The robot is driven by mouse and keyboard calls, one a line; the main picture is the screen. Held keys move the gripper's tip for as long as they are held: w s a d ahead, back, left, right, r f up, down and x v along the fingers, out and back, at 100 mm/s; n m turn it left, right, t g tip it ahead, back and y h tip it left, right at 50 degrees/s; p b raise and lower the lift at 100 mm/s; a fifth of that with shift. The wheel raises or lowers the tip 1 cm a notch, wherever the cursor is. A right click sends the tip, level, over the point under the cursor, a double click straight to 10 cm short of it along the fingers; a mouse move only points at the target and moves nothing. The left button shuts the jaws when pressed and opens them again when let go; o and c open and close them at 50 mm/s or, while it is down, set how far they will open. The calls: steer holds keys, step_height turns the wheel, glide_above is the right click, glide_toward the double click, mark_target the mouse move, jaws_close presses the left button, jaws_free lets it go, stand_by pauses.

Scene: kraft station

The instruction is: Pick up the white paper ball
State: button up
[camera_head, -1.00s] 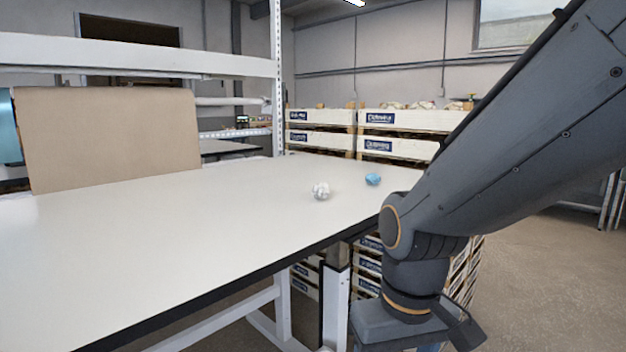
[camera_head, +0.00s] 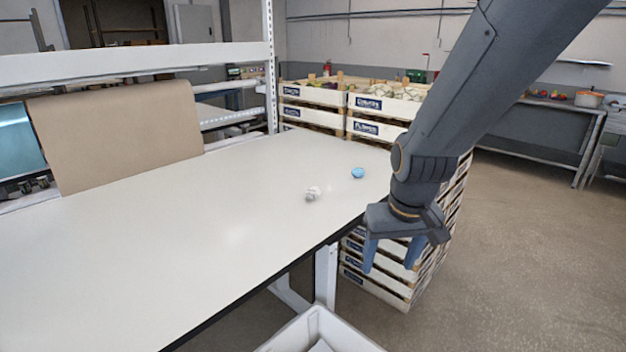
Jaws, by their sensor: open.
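The white paper ball (camera_head: 312,193) is small and crumpled. It lies on the white table top (camera_head: 150,240), near the table's right part and front edge. My gripper (camera_head: 391,262) hangs with its fingers down, open and empty. In the picture it is right of and below the ball, past the table's front edge, and apart from the ball.
A blue crumpled ball (camera_head: 358,173) lies on the table, right of and behind the white one. Stacked crates (camera_head: 375,129) stand past the table's right end. A white bin (camera_head: 318,328) shows at the bottom.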

steer(key=w+a+r+n+p, duration=0.15)
steer(key=w+r, duration=0.25)
steer(key=w, duration=0.8)
steer(key=r+n+t+y, duration=0.1)
steer(key=n+y, duration=0.1)
glide_above(314, 186)
steer(key=s+d, duration=0.1)
steer(key=s, duration=0.2)
steer(key=shift+w+p+x, duration=0.15)
steer(key=shift+p+x, duration=0.8)
steer(key=shift+x, duration=0.85)
steer(key=shift+w+p+x, duration=0.2)
steer(key=shift+p+x, duration=0.75)
steer(key=shift+x, duration=0.85)
steer(key=shift+d+r, duration=0.1)
steer(key=shift+d, duration=0.05)
steer(key=c, duration=1.1)
